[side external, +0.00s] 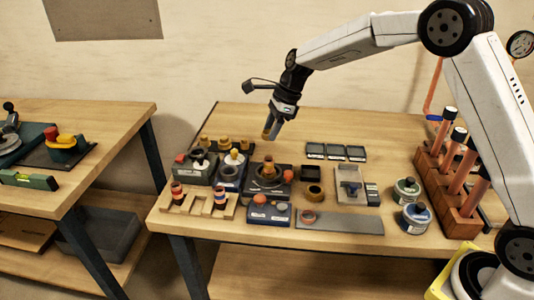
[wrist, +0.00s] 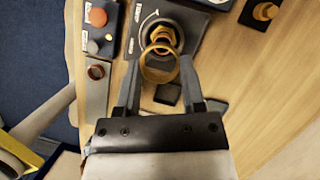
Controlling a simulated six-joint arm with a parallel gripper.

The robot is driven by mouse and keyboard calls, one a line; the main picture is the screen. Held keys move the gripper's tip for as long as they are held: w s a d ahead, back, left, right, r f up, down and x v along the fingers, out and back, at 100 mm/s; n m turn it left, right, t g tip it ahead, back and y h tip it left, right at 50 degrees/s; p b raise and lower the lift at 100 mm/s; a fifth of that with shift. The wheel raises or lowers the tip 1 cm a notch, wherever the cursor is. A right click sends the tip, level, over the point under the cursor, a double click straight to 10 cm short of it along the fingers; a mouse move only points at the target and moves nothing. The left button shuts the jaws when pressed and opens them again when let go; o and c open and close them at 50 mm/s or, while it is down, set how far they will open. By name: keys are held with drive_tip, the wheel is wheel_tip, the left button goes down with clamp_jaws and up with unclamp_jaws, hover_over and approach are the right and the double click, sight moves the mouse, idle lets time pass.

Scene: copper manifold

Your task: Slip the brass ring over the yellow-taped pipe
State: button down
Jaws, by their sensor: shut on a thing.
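My gripper (side external: 270,130) is shut on the brass ring (wrist: 160,76), which is held between the fingertips in the wrist view. In the side view the ring shows as a small golden piece (side external: 267,131) under the fingers, in the air above the bench. Below it, a dark block (side external: 283,186) carries a short copper-coloured upright pipe (side external: 268,167). In the wrist view this pipe (wrist: 163,39) shows yellowish and orange rings and lies just beyond the held ring. The ring appears apart from it, and I cannot clearly make out its tape.
Other blocks with stubs (side external: 233,160) stand left of the dark block. A wooden rack with banded pieces (side external: 198,204) is at the front left. Tins (side external: 415,218) and a rack of copper pipes (side external: 450,185) stand at right.

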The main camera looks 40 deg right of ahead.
sight(268, 159)
drive_tip(key=shift+f, duration=0.2)
drive_tip(key=shift+f, duration=3)
drive_tip(key=shift+f, duration=0.75)
drive_tip(key=shift+c, duration=0.5)
unclamp_jaws()
drive_tip(key=shift+o, duration=0.2)
drive_tip(key=shift+o, duration=0.3)
drive_tip(key=shift+r, duration=0.15)
